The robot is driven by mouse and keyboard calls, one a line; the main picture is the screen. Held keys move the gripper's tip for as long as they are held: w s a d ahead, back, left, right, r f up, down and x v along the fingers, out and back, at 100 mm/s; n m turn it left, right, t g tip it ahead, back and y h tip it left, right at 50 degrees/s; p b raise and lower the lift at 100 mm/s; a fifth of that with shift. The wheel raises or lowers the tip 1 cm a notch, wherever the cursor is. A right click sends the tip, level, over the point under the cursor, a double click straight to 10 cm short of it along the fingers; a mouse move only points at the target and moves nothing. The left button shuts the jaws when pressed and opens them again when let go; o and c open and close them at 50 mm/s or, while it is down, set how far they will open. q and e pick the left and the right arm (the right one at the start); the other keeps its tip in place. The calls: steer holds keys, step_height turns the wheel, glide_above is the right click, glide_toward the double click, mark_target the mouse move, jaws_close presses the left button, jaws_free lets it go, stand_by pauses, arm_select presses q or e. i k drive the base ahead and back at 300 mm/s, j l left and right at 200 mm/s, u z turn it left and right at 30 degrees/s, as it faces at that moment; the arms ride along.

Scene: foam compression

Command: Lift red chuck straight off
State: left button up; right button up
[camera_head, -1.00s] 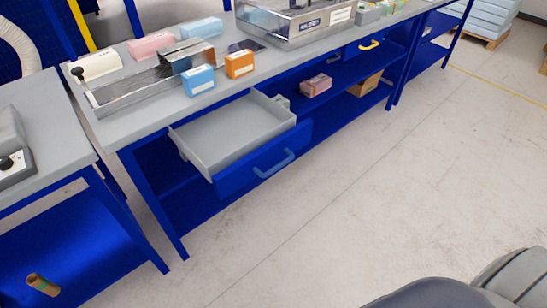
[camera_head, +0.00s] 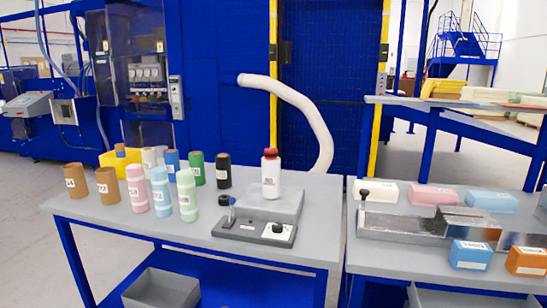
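A red cap-like piece, which may be the red chuck (camera_head: 270,154), sits on top of a white bottle-shaped body (camera_head: 270,178) with a dark label. The white body stands upright on the grey plate of a low bench device (camera_head: 262,212). I cannot tell whether the red piece is separate from the white body. Neither of my grippers shows in the head view, and nothing touches the red piece.
Several coloured cylinders stand to the left, including a black one (camera_head: 224,170) and a pink one (camera_head: 134,188). A knobbed control box (camera_head: 254,230) lies in front. A second bench (camera_head: 372,262) on the right carries foam blocks. A pale hose (camera_head: 300,112) curves behind.

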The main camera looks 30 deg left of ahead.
mark_target(268, 154)
steer(key=i+j, duration=0.35)
steer(key=i, duration=0.15)
steer(key=i+j, duration=0.4)
steer(key=i+u, duration=0.05)
steer(key=i, duration=0.05)
